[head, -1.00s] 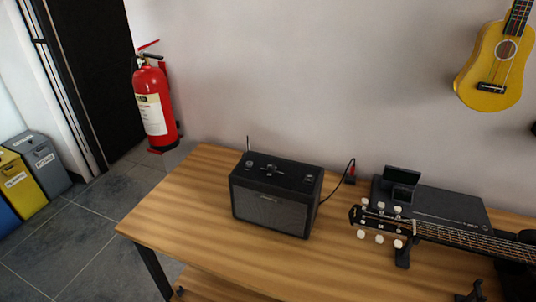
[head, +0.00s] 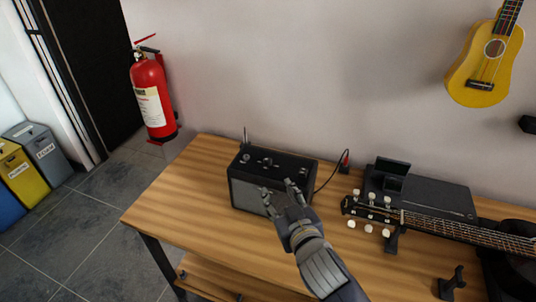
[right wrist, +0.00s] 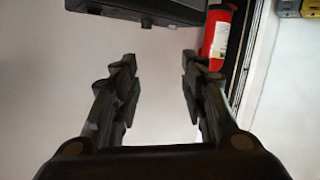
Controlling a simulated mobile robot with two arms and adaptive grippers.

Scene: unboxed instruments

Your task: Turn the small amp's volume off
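The small black amp (head: 236,196) stands upright on the wooden table, with knobs (head: 266,161) and a short antenna-like rod on its top panel. My right gripper (head: 277,190) is in front of the amp's right half in the head view, its fingers spread apart and empty. It hides part of the amp's front grille. In the right wrist view, the two fingers (right wrist: 160,72) are wide apart with nothing between them, and part of the amp (right wrist: 150,10) shows at the top edge. I cannot tell whether the fingers touch the amp. My left gripper is not in view.
The wooden table (head: 172,208) is clear left of the amp. A cable with a red plug (head: 345,160) runs behind it. A guitar (head: 450,232) and a black case (head: 440,196) lie to the right. A fire extinguisher (head: 152,98) and yellow ukulele (head: 484,70) are at the wall.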

